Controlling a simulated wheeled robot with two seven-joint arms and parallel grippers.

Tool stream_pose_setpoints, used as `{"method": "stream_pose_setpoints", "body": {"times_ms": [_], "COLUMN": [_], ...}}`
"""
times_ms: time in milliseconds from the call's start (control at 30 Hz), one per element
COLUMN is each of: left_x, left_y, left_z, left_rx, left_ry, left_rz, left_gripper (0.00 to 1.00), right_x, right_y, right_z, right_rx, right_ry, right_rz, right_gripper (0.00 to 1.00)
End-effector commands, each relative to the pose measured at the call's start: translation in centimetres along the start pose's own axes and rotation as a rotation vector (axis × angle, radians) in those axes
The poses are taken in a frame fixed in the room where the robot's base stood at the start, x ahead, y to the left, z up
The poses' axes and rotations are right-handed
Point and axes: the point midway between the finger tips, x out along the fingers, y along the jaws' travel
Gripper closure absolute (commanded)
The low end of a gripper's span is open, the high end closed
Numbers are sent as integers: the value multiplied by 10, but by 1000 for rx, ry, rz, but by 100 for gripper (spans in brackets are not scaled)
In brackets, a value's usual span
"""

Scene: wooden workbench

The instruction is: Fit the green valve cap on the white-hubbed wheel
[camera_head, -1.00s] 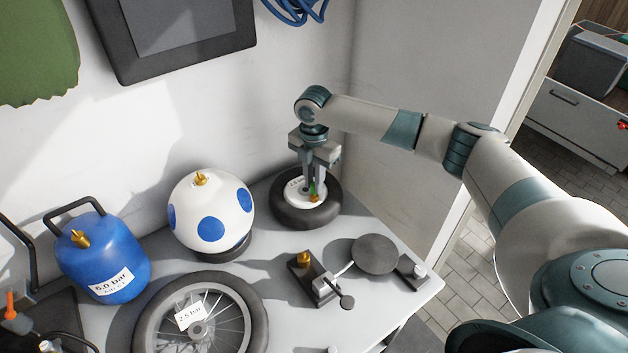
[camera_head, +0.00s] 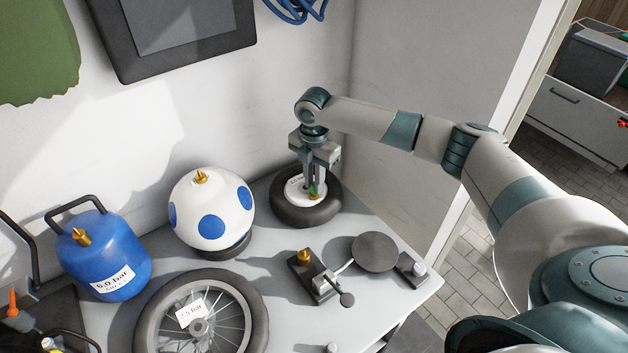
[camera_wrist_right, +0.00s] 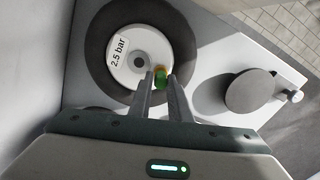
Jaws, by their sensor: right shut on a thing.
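The white-hubbed wheel (camera_head: 291,213), a black tyre around a white disc, lies flat at the back right of the bench. It also shows in the right wrist view (camera_wrist_right: 98,60), with a "2.5 bar" label on its hub. My right gripper (camera_head: 314,190) points down over the hub and is shut on the green valve cap (camera_wrist_right: 160,77). The cap is between the fingertips, with a brass-coloured valve part right at it. I cannot tell whether the cap is seated on the valve. My left gripper is not in view.
A black pump-like fixture (camera_head: 310,279) with a round dark pad (camera_head: 375,253) is in front. The wall is close behind.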

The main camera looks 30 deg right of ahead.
Motion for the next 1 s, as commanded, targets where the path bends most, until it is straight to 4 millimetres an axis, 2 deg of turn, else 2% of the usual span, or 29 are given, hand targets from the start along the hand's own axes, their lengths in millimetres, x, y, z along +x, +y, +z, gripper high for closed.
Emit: {"method": "stream_pose_setpoints", "body": {"times_ms": [933,967,1000], "left_x": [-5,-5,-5], "left_y": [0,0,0], "left_z": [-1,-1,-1], "left_rx": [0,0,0], "left_ry": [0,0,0], "left_rz": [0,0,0], "left_gripper": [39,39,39], "right_x": [6,6,6], "right_y": [0,0,0], "right_z": [0,0,0], "right_rx": [0,0,0], "right_ry": [0,0,0], "right_rz": [0,0,0], "right_gripper": [100,76,66]}}
